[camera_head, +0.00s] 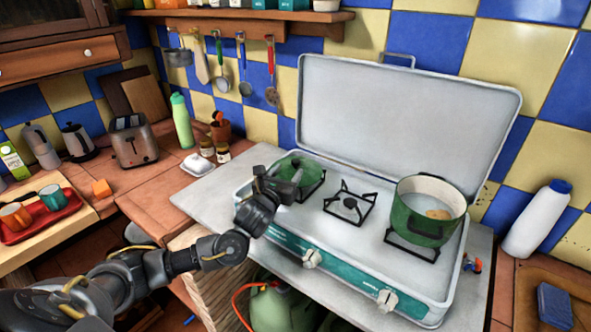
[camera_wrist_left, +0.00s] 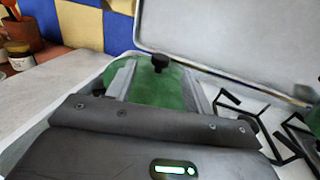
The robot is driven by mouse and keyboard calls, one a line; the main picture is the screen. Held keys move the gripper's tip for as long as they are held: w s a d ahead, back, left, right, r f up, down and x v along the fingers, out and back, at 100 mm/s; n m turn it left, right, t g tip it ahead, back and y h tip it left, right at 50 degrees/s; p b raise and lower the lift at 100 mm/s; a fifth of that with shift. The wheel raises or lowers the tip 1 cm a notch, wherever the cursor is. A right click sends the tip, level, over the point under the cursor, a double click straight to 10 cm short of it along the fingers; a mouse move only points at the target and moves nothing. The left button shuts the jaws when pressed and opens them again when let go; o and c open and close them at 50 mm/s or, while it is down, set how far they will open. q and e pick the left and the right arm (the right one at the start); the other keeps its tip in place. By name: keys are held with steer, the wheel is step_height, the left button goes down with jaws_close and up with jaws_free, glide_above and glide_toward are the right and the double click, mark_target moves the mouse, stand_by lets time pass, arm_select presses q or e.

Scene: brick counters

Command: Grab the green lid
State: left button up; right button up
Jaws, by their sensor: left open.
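The green lid (camera_head: 286,164) lies on the left burner of the camp stove (camera_head: 330,225), partly hidden behind my left gripper (camera_head: 284,180). In the left wrist view the lid (camera_wrist_left: 158,85) is a green dome with a black knob on top. My left gripper (camera_wrist_left: 160,82) is open, with one finger to each side of the knob in that view. I cannot tell whether the fingers touch the lid. My right gripper is not in view.
A green pot (camera_head: 418,222) with something tan inside stands on the right burner. The stove's raised cover (camera_head: 400,115) stands behind the burners. A toaster (camera_head: 133,140) and a green bottle (camera_head: 182,120) stand on the left counter.

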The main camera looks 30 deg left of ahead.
mark_target(293, 172)
arm_select(q)
steer(key=w+p, duration=0.1)
steer(key=w, duration=0.3)
steer(key=shift+w+a+r, duration=0.1)
steer(key=shift+w+a, duration=0.05)
steer(key=shift+c, duration=0.4)
jaws_close()
steer(key=shift+r, duration=0.15)
